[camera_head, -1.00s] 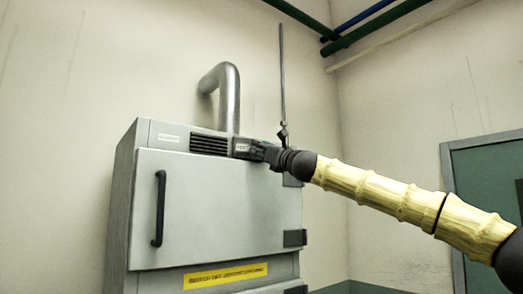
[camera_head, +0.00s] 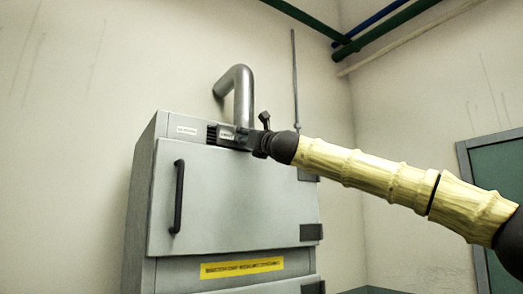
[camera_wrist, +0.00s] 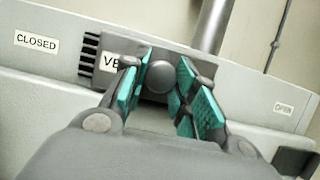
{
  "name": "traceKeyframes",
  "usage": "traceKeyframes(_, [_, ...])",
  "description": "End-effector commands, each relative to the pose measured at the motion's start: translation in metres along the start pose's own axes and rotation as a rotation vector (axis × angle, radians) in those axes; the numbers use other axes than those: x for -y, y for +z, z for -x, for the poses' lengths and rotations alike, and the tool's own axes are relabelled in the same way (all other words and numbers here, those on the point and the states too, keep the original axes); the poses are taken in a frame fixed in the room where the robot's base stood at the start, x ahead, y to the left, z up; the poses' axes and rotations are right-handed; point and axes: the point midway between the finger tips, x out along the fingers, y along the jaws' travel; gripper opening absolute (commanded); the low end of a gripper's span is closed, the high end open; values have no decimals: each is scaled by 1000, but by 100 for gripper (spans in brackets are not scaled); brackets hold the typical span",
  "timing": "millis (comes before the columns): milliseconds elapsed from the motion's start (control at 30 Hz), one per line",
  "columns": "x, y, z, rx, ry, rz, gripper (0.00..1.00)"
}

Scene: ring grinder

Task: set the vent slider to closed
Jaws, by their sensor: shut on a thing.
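The vent slider (camera_head: 227,134) is a grey plate with a label starting "VE", on the upper front edge of the cabinet. In the wrist view the slider (camera_wrist: 117,48) has a round grey knob (camera_wrist: 160,77) between my teal finger pads. My gripper (camera_wrist: 163,82) is shut on this knob; in the head view my gripper (camera_head: 248,140) reaches it from the right. The CLOSED label (camera_wrist: 37,41) is left of the slider, and the OPEN label (camera_wrist: 284,109) is far right. A narrow strip of dark vent slots (camera_wrist: 89,54) shows at the slider's left edge.
The grey cabinet (camera_head: 230,200) has a door with a black handle (camera_head: 179,197) and a yellow strip label (camera_head: 242,268) below. A bent metal pipe (camera_head: 242,95) rises behind the slider.

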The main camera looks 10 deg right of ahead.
Motion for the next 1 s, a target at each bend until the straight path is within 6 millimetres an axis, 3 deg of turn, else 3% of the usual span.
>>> traceKeyframes(100, [-22, -3, 1, 1, 2, 1, 0])
traceKeyframes(300, [-41, -1, 0, 0, 2, 0, 0])
traceKeyframes(733, [-46, 0, 0, 0, 3, 0, 0])
traceKeyframes(767, [-46, 0, 0, 0, 3, 0, 30])
traceKeyframes(800, [-46, 0, 0, 0, 3, 0, 37])
traceKeyframes(900, [-46, 0, 0, 0, 2, 0, 51])
traceKeyframes(1000, [-45, 0, 0, 0, 2, 0, 51])
